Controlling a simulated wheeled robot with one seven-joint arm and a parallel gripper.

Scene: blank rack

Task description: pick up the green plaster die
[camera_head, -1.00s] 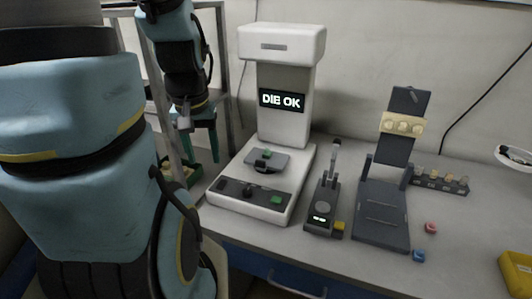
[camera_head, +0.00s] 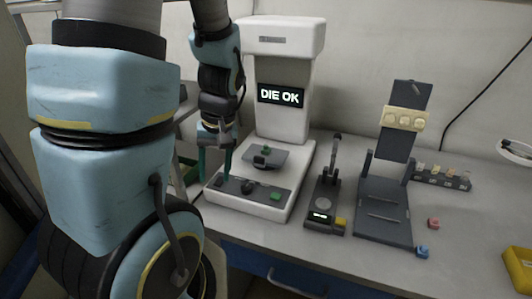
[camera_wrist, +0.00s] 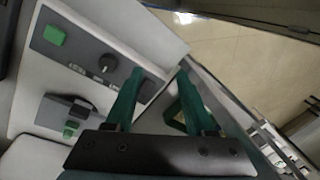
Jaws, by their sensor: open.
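The green plaster die (camera_head: 265,149) appears as a small green block on the dark grey stage (camera_head: 276,160) of the white press-like machine (camera_head: 283,213). In the wrist view the small green block (camera_wrist: 71,129) sits on the stage at lower left. A similar green square button (camera_head: 275,197) is on the machine's front panel; it also shows in the wrist view (camera_wrist: 54,35). My gripper (camera_head: 215,172) is open and empty, at the machine's left edge, left of the die and apart from it. In the wrist view its green fingers (camera_wrist: 158,85) point over the panel's end.
The machine's display (camera_head: 282,96) reads "DIE OK". To its right stand a small lever device (camera_head: 325,205) and a dark stand (camera_head: 382,213) with a cream mould. A pink cube (camera_head: 433,222) and a blue cube (camera_head: 421,251) lie on the bench. A yellow tray (camera_head: 518,270) is at right.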

